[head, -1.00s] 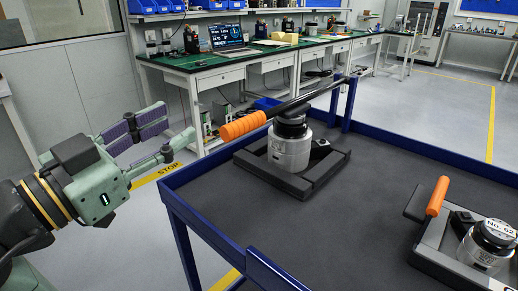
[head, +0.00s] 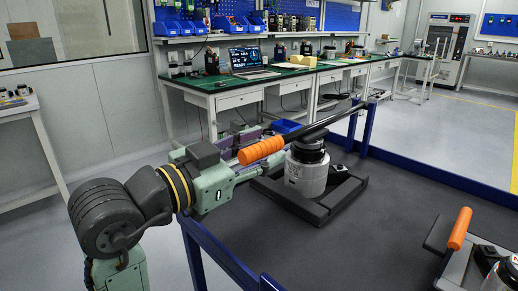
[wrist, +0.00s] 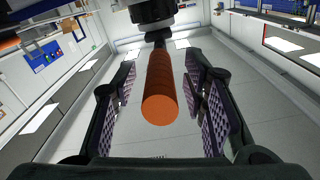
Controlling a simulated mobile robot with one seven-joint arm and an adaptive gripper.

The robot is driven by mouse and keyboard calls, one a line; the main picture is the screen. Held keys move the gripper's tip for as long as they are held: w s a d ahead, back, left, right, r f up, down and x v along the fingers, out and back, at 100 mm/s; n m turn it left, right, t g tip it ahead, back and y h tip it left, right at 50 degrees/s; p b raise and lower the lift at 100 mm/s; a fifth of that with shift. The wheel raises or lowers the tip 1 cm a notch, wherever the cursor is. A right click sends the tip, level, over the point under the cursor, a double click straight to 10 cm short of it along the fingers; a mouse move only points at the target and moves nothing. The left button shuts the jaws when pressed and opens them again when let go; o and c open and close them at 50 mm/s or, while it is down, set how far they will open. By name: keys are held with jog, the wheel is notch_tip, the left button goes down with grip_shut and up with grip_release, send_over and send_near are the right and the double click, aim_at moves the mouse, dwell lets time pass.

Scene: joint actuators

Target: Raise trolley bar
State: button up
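A long black bar (head: 335,119) with an orange grip (head: 262,151) slants above the blue-framed trolley (head: 228,254). Its near end is at the left, above the trolley's left edge. My gripper (head: 250,158) is at the orange grip and partly hidden behind it in the head view. In the wrist view the orange grip (wrist: 160,108) lies lengthwise between the two purple-padded fingers of my gripper (wrist: 163,78). A gap shows on each side of it, so the fingers look open and apart from it. A silver actuator (head: 307,170) in a dark cradle stands below the bar.
A second cradle with an orange handle (head: 460,228) and an actuator sits at the trolley's right front. The dark trolley top (head: 375,220) is bare between the two cradles. A green-topped workbench (head: 215,77) with a laptop stands behind.

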grip_shut()
dwell(0.5)
dwell(0.4)
